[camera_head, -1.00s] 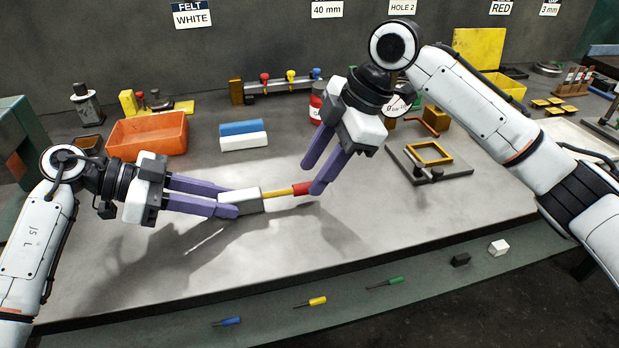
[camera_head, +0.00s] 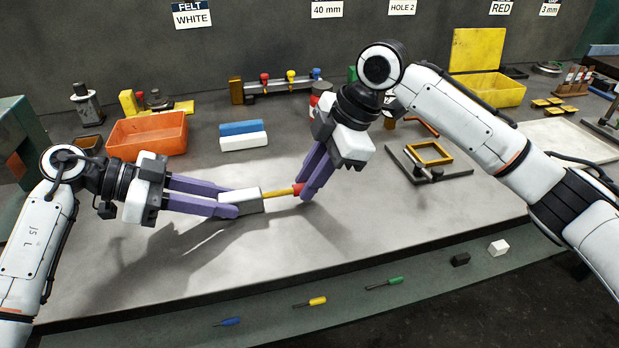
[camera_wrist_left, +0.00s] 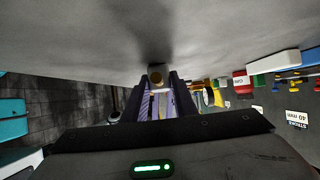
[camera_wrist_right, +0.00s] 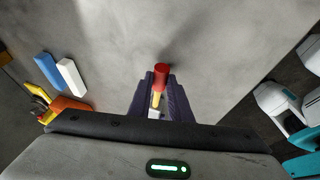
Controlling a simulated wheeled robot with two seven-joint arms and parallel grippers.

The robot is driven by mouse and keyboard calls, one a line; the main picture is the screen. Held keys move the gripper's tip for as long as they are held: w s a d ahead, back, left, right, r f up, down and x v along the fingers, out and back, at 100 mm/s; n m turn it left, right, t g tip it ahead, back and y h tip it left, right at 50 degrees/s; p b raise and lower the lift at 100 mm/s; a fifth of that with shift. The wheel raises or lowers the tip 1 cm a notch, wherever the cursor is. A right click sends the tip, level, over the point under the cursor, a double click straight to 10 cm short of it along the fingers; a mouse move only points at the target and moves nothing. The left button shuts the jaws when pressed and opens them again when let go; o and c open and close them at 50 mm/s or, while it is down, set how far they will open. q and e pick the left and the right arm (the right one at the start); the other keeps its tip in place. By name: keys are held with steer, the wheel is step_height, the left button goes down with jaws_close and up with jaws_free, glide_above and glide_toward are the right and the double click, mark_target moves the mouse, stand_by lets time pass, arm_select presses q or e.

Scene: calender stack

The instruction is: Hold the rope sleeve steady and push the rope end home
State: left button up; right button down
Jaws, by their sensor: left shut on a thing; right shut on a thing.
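The rope sleeve, a pale grey-white block (camera_head: 250,203), is level above or on the grey bench, with my left gripper (camera_head: 238,204) shut on its left part. The yellow rope (camera_head: 278,193) runs from the sleeve's right side to a red end piece (camera_head: 298,189). My right gripper (camera_head: 302,192) is shut on the red end. In the right wrist view the red end (camera_wrist_right: 161,72) sits between my fingers, with yellow rope (camera_wrist_right: 156,98) below it. In the left wrist view a round brownish end (camera_wrist_left: 156,75) shows between the fingers. The rope's depth inside the sleeve is hidden.
An orange bin (camera_head: 148,136) stands behind my left arm. Blue and white blocks (camera_head: 243,140) lie at the back middle. A plate with a yellow frame (camera_head: 430,154) is to the right. Several small tools lie on the front ledge (camera_head: 345,300). The bench front is clear.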

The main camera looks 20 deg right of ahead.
mark_target(275, 192)
steer(key=shift+a, duration=2.8)
arm_select(q)
steer(key=shift+d, duration=0.1)
arm_select(e)
steer(key=c, duration=1.7)
jaws_free()
steer(key=shift+o, duration=0.4)
steer(key=shift+d+r, duration=0.1)
steer(key=shift+d+r, duration=0.1)
steer(key=shift+r, duration=0.15)
steer(key=v, duration=1.1)
steer(key=shift+s+d+r, duration=0.1)
